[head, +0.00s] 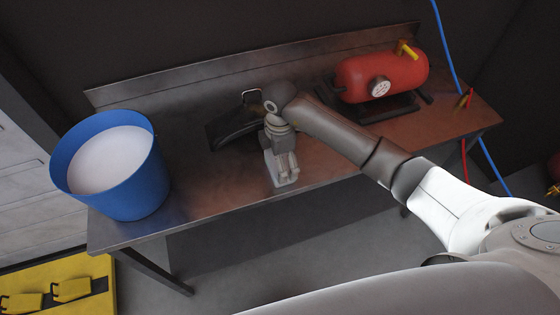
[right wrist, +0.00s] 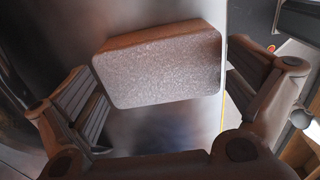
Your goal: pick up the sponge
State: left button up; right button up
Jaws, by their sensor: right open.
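The sponge (right wrist: 160,68) is a block with a pale speckled face and a brown side, in the middle of the right wrist view. It appears to rest on the metal worktop. My right gripper (head: 283,174) is over the front part of the table in the head view, pointing down. In the right wrist view its fingers are apart, one to the left and one to the right of the sponge, and not closed on it. In the head view I cannot clearly tell the sponge from the gripper. My left gripper is not in view.
The metal workbench (head: 215,190) holds a blue bucket (head: 140,190) with a pale inside at the left. A red tank (head: 355,75) stands at the back right. A dark object (head: 230,127) lies behind my gripper. A yellow panel (head: 95,275) is at the lower left.

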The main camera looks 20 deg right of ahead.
jog(key=shift+f, duration=0.7)
jog(key=c, duration=0.4)
jog(key=shift+r, duration=0.1)
jog(key=shift+r+b, duration=0.5)
jog(key=shift+r, duration=0.05)
jog(key=shift+w+r+b, duration=0.1)
jog(key=shift+r+b, duration=0.35)
jog(key=shift+r, duration=0.15)
jog(key=s+d+r, duration=0.2)
jog(key=s+r, duration=0.1)
jog(key=s+d+r+b, duration=0.1)
jog(key=s+d+r, duration=0.2)
jog(key=s+r, duration=0.1)
jog(key=s+d+r+b, duration=0.1)
jog(key=s+d+r, duration=0.2)
jog(key=s, duration=0.1)
jog(key=shift+s+d+r, duration=0.2)
jog(key=shift+d+r, duration=0.05)
jog(key=shift+r, duration=0.05)
